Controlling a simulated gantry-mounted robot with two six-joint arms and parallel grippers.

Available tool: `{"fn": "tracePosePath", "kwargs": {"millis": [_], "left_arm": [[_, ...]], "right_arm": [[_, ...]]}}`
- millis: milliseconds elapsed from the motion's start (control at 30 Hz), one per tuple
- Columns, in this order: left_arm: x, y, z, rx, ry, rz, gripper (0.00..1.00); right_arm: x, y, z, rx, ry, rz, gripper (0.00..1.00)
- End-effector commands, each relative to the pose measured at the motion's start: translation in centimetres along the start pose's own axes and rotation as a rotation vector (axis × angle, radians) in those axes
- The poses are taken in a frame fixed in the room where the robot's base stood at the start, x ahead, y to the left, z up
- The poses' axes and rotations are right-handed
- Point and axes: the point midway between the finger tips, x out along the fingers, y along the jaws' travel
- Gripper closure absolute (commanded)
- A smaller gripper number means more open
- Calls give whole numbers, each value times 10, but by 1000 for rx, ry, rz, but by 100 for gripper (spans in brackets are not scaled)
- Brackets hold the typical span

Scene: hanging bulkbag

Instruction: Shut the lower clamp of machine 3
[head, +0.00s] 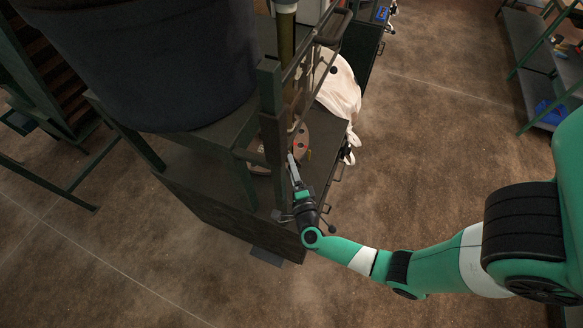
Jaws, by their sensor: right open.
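A round brownish plate (292,148) with small red and yellow parts lies just beyond the fingertips. I cannot pick out the lower clamp for sure; the post and gripper may hide it. My left gripper is not in view.
A big dark tub (160,70) fills the upper left above the machine's base. A white bulk bag (340,88) hangs at the machine's right side. Shelves (540,65) with blue bins stand at the upper right. The brown floor (430,120) between them is clear.

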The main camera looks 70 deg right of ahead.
Motion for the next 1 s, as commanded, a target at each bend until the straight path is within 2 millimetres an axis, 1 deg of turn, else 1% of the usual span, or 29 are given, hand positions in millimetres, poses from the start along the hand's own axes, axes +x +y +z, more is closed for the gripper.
{"fn": "tracePosePath", "kwargs": {"millis": [100, 467, 1000], "left_arm": [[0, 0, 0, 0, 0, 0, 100], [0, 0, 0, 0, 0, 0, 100], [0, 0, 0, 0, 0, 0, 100]], "right_arm": [[0, 0, 0, 0, 0, 0, 34], [-1, 0, 0, 0, 0, 0, 99], [-1, 0, 0, 0, 0, 0, 100]]}}
